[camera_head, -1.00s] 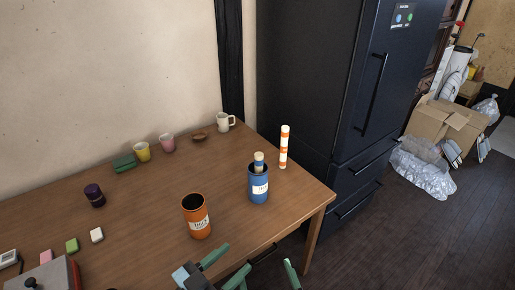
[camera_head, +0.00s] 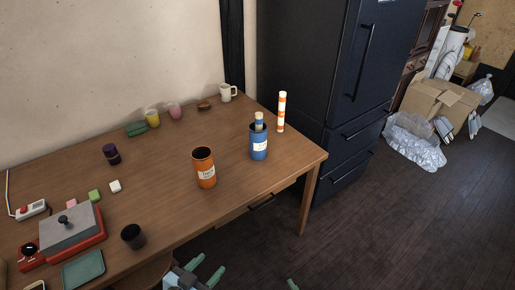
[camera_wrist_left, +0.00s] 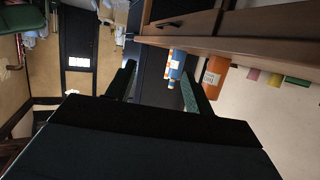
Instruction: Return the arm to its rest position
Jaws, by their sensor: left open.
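My left gripper (camera_head: 207,270) is at the bottom of the head view, low in front of the table's front edge. Its green-tipped fingers are apart with nothing between them. In the left wrist view its fingers (camera_wrist_left: 160,88) spread apart, with the table, the orange canister (camera_wrist_left: 214,76) and the blue canister (camera_wrist_left: 176,64) beyond, tilted on their side by the camera's roll. One green fingertip (camera_head: 292,285) at the bottom edge seems to belong to my right gripper; the rest of it is cut off.
A dark fridge (camera_head: 340,90) stands right; floor (camera_head: 400,220) is clear.

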